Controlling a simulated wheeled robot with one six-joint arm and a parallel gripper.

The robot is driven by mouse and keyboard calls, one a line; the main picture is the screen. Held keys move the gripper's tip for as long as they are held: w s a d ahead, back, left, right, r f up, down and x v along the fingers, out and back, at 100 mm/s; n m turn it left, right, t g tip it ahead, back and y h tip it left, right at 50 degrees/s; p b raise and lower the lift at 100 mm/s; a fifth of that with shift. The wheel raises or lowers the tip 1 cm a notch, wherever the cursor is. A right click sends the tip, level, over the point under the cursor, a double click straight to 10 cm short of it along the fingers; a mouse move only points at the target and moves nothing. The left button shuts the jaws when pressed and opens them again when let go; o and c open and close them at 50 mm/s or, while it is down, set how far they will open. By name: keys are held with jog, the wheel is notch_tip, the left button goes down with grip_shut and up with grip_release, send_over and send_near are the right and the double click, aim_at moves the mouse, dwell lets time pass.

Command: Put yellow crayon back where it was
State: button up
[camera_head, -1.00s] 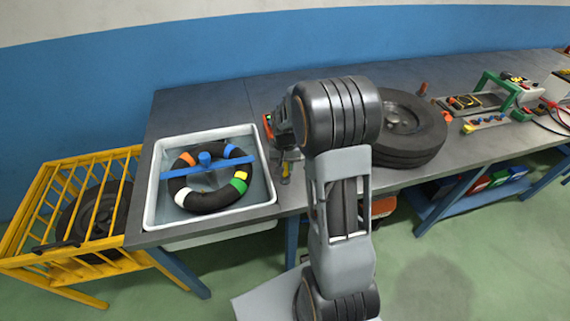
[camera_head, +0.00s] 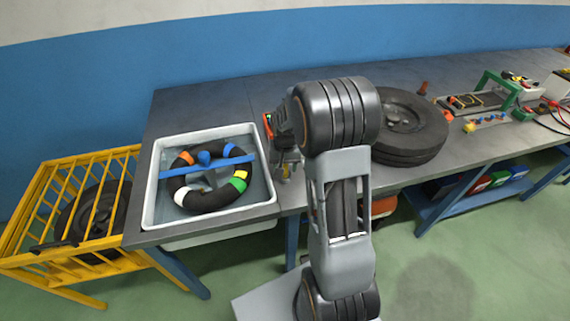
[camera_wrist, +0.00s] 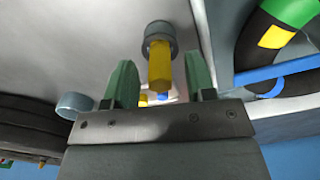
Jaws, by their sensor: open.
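The yellow crayon (camera_wrist: 159,68) shows in the wrist view, with one end in a round grey cup (camera_wrist: 160,34) on the grey bench top. My gripper (camera_wrist: 159,62) is open, with a green finger on each side of the crayon. A gap shows between the crayon and each finger, and it is not gripped. In the head view my gripper (camera_head: 286,165) is at the bench's front edge, right of the white basin, and my arm hides much of it. Whether the crayon shows there is unclear.
The white basin (camera_head: 151,195) holds a black ring with coloured bands under a blue bar (camera_head: 178,171). A tyre (camera_head: 408,128) lies right of my arm. A second grey ring or cup (camera_wrist: 75,105) shows in the wrist view. A yellow cage (camera_head: 60,170) stands left.

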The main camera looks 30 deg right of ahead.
notch_tip(320, 180, up, 12)
jog(key=s+a+r+n+t, duration=0.1)
jog(key=s+a, duration=0.3)
jog(key=s, duration=0.4)
jog(key=s+a+r+n+t, duration=0.2)
jog(key=s+a+n+t, duration=0.1)
jog(key=s, duration=0.5)
jog(key=shift+a+n, duration=0.5)
jog(key=shift+a, duration=0.75)
